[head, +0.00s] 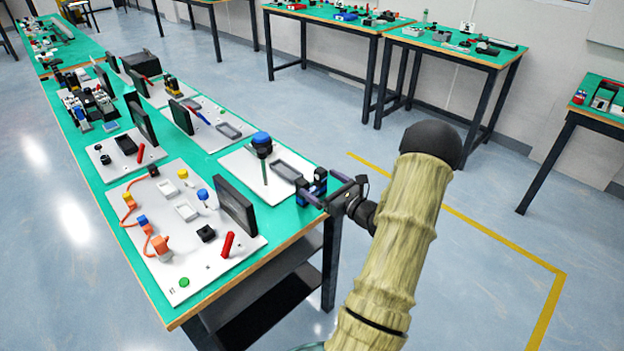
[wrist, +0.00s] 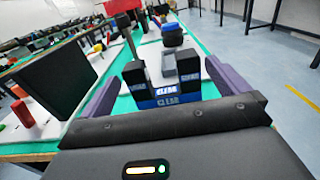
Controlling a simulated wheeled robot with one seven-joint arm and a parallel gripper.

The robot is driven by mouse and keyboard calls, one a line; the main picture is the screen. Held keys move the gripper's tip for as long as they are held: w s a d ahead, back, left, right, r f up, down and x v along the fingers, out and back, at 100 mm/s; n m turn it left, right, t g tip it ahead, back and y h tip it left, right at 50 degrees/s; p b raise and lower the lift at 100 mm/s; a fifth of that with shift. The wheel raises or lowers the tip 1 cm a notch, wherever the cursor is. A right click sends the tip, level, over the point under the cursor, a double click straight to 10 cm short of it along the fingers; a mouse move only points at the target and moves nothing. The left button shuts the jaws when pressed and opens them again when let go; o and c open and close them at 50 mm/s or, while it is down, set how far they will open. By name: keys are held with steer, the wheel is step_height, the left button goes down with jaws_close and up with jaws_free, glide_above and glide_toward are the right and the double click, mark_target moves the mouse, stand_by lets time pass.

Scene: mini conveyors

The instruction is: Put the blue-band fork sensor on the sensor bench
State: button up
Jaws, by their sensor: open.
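The blue-band fork sensor (head: 312,188) stands at the right edge of the long green-topped table. It is a dark U shape with two upright posts. In the wrist view the fork sensor (wrist: 168,96) shows blue bands with white lettering. My gripper (head: 319,191) is open around it at the table edge. In the wrist view my gripper (wrist: 165,88) has one purple finger on each side of the sensor, with gaps visible. I cannot tell from the pictures which table is the sensor bench.
A larger board (head: 200,265) with a dark upright panel (head: 235,206) is nearer. Other tables (head: 455,50) stand across open floor.

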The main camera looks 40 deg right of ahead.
steer(key=s, duration=0.5)
steer(key=shift+s+d, duration=0.2)
steer(key=shift+s, duration=0.2)
stand_by(0.4)
